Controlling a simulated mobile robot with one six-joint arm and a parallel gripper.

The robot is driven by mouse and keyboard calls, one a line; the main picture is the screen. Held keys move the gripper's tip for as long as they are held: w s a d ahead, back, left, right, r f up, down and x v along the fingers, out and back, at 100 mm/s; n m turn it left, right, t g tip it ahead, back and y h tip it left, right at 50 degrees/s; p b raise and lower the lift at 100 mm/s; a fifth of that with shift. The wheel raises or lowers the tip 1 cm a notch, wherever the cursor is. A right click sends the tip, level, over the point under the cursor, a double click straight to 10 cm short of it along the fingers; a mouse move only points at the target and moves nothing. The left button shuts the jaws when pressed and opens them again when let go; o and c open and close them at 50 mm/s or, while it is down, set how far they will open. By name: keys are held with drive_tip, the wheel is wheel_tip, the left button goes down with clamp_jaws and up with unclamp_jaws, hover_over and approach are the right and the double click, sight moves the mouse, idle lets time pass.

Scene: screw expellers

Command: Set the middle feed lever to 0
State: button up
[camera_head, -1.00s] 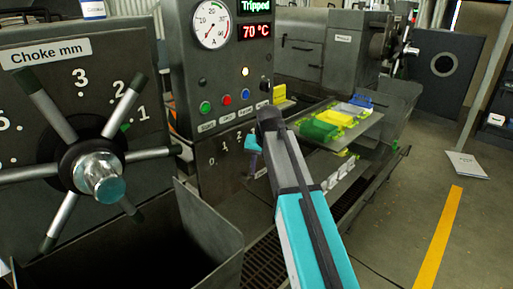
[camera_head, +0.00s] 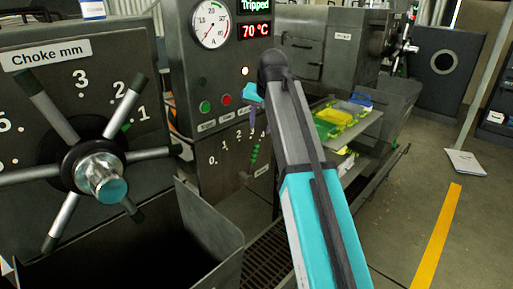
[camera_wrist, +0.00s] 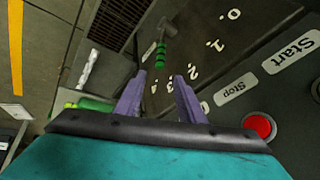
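A feed lever with a green ribbed grip (camera_head: 255,156) stands on the grey panel under the control box. It leans up and right, toward the 4 end of a 0-to-4 scale (camera_head: 238,140). In the wrist view the lever's green grip (camera_wrist: 161,55) lies ahead of my fingers, apart from them, and points roughly at 4; the 0 (camera_wrist: 234,14) is off to the right. My gripper (camera_wrist: 160,76) has two purple fingers spread apart with nothing between them. In the head view it is above the lever, its fingers mostly hidden or too small to make out.
A choke handwheel (camera_head: 98,175) with several spokes stands at left, above an open bin (camera_head: 215,240). The control box has a green button (camera_head: 205,106) and a red button (camera_head: 226,100); the red one is close in the wrist view (camera_wrist: 259,126). A tray with yellow and green items (camera_head: 345,140) is at right.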

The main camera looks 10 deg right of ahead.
sight(256, 147)
drive_tip(key=shift+p+x, duration=1.15)
drive_tip(key=shift+x, duration=5.75)
clamp_jaws()
